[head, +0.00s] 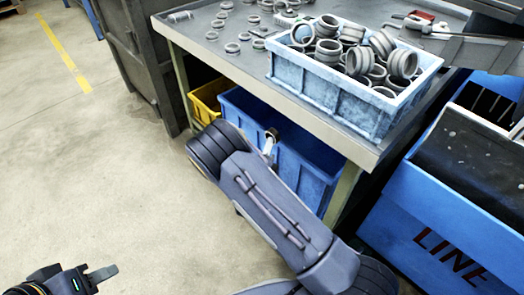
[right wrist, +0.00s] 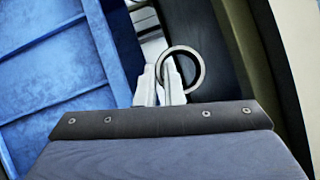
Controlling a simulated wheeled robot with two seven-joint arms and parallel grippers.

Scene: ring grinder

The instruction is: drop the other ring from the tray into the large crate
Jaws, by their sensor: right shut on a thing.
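The large blue crate (head: 310,165) stands on the floor under the metal table. My right gripper (head: 268,146) is at its opening, below the table edge. In the right wrist view my right gripper (right wrist: 160,86) is shut on a grey metal ring (right wrist: 202,74), which stands out to the right of the fingertips. The ring shows small and dark in the head view (head: 272,133). A blue crate wall (right wrist: 60,75) fills the left of the wrist view. My left gripper (head: 101,275) is low at the left, over the floor, away from everything; its opening is unclear. I cannot identify the tray surely.
A yellow crate (head: 206,97) sits left of the large crate. A blue machine (head: 405,215) is at the right. The floor at left is clear.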

